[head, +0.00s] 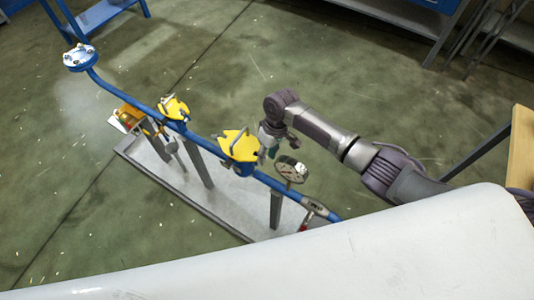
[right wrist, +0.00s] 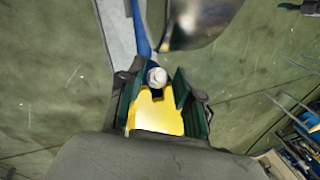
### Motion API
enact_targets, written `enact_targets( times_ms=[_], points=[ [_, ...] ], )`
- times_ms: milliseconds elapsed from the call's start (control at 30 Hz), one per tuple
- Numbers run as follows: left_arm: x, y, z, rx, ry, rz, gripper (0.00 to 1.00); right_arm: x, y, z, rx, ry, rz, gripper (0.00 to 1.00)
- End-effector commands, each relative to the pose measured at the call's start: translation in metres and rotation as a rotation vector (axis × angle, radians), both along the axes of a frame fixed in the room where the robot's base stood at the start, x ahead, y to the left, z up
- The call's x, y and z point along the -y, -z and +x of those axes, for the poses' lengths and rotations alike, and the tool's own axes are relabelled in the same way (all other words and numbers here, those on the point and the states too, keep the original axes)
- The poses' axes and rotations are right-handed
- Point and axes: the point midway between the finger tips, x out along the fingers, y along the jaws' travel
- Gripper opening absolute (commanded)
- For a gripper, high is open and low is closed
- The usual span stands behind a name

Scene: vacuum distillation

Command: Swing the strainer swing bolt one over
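The blue pipe line carries two yellow-topped bodies in the head view, a nearer one (head: 240,146) and a farther one (head: 174,107). I cannot tell for sure which is the strainer. My right gripper (head: 270,145) is beside the nearer yellow body, on its right. In the right wrist view my right gripper (right wrist: 158,98) is open, with a dark green pad on each side. A yellow surface (right wrist: 158,118) and a small silver round end (right wrist: 156,77), possibly a swing bolt, show between the fingers. Contact is not clear. My left gripper is out of view.
A pressure gauge (head: 291,170) stands on the pipe close to the right gripper. A blurred metal shape (right wrist: 195,22) is near the wrist camera. The pipe stands on a grey tray (head: 225,205). A white surface (head: 330,250) fills the front. Open floor lies behind.

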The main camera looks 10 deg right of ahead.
Motion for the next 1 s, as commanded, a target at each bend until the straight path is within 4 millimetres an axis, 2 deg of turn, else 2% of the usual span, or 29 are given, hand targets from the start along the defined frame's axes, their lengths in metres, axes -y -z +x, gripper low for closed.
enact_targets(
  times_ms=[267,467,500,1000],
  points=[
    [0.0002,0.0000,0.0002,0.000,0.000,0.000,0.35,-0.0003,0.0019,-0.0004,0.000,0.000,0.000,0.35],
    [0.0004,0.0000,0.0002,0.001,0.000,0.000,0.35,-0.0002,0.0017,-0.0003,0.000,0.000,0.000,0.03],
    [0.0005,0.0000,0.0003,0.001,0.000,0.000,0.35,-0.0002,0.0017,-0.0003,0.000,0.000,0.000,0.00],
    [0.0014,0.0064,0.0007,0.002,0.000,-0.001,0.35,-0.0071,-0.0018,0.0061,-0.076,-0.001,-0.075,0.00]
  ],
)
